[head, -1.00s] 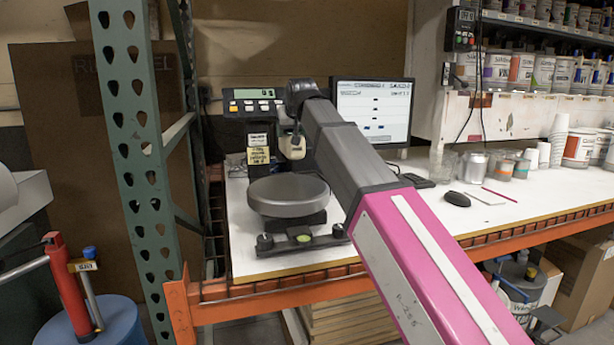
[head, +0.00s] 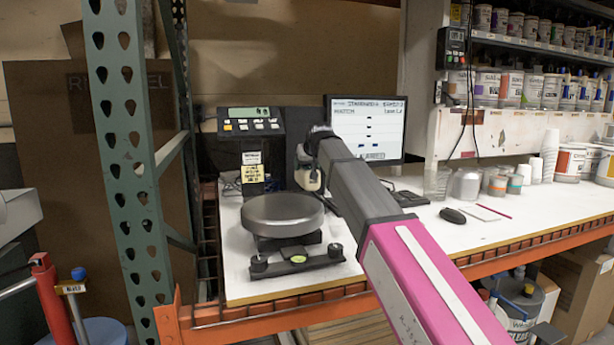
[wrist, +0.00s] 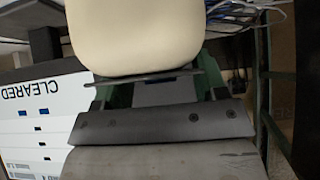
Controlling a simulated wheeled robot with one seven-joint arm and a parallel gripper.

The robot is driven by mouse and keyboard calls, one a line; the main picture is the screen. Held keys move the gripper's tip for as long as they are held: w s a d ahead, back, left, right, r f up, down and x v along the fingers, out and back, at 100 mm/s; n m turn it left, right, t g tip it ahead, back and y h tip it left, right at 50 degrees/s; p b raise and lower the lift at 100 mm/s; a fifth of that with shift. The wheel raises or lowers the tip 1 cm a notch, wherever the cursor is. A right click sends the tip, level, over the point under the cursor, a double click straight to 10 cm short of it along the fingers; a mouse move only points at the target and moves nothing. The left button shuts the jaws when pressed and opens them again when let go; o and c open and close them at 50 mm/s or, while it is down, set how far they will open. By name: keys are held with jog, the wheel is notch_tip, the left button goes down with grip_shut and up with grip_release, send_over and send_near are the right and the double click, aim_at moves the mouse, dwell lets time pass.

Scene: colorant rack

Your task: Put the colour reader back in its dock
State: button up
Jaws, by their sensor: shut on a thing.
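The colour reader is a cream, rounded body (wrist: 135,35). It fills the upper middle of the wrist view, and a small part of it (head: 309,181) shows beside my arm's end in the head view. My gripper (wrist: 150,85) is shut on it and holds it above the back of the bench, between the scale and the monitor. In the head view my gripper (head: 312,165) is partly hidden by my own arm. I cannot make out the dock clearly; a dark upright shape stands behind the reader.
A scale with a round grey pan (head: 283,215) and a keypad display (head: 250,122) stands at left. The monitor (head: 368,128) is right of my gripper, with its screen (wrist: 40,125) close in the wrist view. A mouse (head: 453,215), cans and cups stand further right.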

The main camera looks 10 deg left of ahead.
aim_at(307, 175)
jog(key=shift+f, duration=1.8)
jog(key=shift+f, duration=0.1)
jog(key=o, duration=1.5)
jog(key=v, duration=1.2)
jog(key=shift+s, duration=0.1)
